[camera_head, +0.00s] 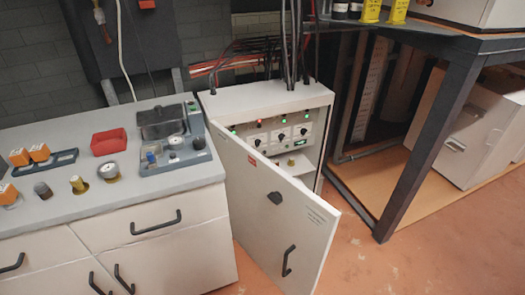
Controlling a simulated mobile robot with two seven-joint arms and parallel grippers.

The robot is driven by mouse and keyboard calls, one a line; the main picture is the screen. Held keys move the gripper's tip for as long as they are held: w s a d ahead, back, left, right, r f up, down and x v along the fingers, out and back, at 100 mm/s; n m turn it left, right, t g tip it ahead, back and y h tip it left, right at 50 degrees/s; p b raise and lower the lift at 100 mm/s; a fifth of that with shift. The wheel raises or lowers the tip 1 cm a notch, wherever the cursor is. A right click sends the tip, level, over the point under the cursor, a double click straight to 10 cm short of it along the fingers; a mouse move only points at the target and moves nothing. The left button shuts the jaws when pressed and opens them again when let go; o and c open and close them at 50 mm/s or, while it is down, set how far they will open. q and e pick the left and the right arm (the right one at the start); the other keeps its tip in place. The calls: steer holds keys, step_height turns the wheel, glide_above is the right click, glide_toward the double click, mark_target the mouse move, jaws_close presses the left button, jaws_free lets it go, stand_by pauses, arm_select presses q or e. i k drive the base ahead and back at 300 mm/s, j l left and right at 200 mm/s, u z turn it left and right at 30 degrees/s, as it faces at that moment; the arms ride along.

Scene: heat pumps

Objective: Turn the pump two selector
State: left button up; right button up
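A white control cabinet (262,97) stands on the floor at the centre, with its door (262,205) swung open toward me. Inside, a light panel (275,124) carries a row of dark selector knobs (281,137) with small green and red indicator lights (284,118) above them. The labels are too small to read, so I cannot tell which knob is pump two's or where it points. The open door hides the lower left of the cabinet's inside. Neither of my grippers is in view.
A grey-topped counter (105,205) with drawers stands left of the cabinet, holding a red bin (108,141) and small parts. A dark-legged table (435,140) stands at the right. The door sticks out over the reddish floor (400,262), which is clear at front right.

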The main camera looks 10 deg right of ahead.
mark_target(258, 142)
steer(key=k+u, duration=0.2)
steer(key=k, duration=0.35)
steer(key=k+j+u, duration=0.2)
steer(key=k, duration=0.3)
steer(key=i+l+u, duration=0.1)
steer(key=u, duration=1.55)
steer(key=l, duration=0.7)
steer(key=k+l+u, duration=0.1)
steer(key=l, duration=0.55)
steer(key=k+l, duration=0.1)
steer(key=l, duration=1.25)
steer(key=k+u, duration=0.05)
